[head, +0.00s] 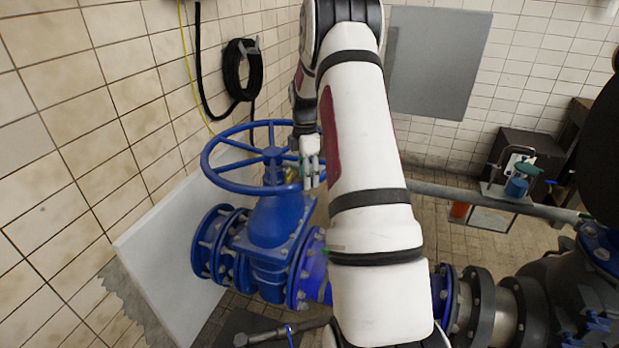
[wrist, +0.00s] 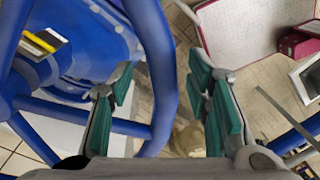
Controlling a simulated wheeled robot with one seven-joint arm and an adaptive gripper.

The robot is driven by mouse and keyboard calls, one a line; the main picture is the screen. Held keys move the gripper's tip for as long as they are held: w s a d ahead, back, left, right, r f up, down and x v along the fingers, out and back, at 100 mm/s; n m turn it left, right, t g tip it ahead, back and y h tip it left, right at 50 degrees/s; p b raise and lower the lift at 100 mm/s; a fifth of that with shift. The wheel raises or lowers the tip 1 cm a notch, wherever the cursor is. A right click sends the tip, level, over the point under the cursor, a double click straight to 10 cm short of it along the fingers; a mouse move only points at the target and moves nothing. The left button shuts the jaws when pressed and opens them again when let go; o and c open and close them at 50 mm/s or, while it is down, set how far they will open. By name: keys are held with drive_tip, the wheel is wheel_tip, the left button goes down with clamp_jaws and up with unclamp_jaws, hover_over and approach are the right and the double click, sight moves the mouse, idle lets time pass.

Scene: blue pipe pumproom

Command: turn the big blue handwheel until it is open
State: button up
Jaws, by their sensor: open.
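The big blue handwheel (head: 207,170) sits on top of a blue valve (head: 275,222) left of centre in the head view. My gripper (head: 311,172) is at the right side of its rim, partly hidden by my arm. In the wrist view, my gripper (wrist: 164,72) is open, with green-padded fingers on either side. The handwheel's rim (wrist: 164,100) passes between the fingers, with a visible gap to the right finger. I cannot tell whether the left finger touches the rim or a spoke.
A tiled wall with a black hose (head: 243,70) stands at the left. A white panel (head: 165,255) leans behind the valve. A grey horizontal pipe (head: 450,193) and dark flanged pipework (head: 500,310) lie at the right. Tiled floor shows between them.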

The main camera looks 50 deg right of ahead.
drive_tip(key=shift+f, duration=0.65)
clamp_jaws()
